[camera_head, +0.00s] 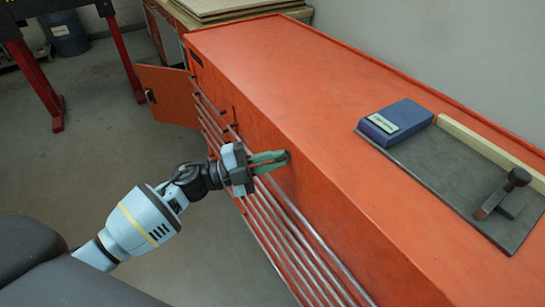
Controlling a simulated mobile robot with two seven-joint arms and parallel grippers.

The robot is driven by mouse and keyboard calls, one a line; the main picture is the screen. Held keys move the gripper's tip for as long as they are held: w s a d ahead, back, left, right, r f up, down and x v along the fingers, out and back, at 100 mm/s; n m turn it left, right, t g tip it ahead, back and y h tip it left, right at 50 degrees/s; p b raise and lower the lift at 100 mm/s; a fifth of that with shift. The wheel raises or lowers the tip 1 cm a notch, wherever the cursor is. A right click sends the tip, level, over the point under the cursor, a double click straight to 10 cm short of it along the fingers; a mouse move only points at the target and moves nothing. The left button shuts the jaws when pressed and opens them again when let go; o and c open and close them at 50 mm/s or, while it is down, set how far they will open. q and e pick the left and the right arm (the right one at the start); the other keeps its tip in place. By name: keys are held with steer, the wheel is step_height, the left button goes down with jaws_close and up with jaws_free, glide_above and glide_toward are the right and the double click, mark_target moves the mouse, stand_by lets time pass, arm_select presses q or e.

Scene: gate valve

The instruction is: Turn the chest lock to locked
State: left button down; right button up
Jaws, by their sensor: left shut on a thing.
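A large orange tool chest (262,75) runs from the upper left to the lower right, with rows of metal drawer rails on its front. My left gripper (279,158) reaches in from the left to the upper front face of the chest. Its green fingers are closed together on the small dark chest lock (287,156). The fingers hide most of the lock, so I cannot tell which way it is turned. My right gripper is not in view.
A dark board (440,169) on the chest top carries a blue box (396,121) and a small clamp-like tool (505,194). An orange door (168,94) stands open at the chest's far end. Open grey floor (95,160) lies left of the chest.

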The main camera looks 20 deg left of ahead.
arm_select(q)
steer(key=m+g+y+p, duration=0.1)
steer(key=m, duration=0.3)
steer(key=shift+r+m+p, duration=0.1)
steer(key=shift+m+p, duration=0.3)
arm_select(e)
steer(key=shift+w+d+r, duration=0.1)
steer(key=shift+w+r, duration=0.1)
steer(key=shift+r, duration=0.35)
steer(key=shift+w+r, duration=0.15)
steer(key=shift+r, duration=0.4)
arm_select(q)
steer(key=c, duration=1.6)
jaws_free()
steer(key=shift+o, duration=0.2)
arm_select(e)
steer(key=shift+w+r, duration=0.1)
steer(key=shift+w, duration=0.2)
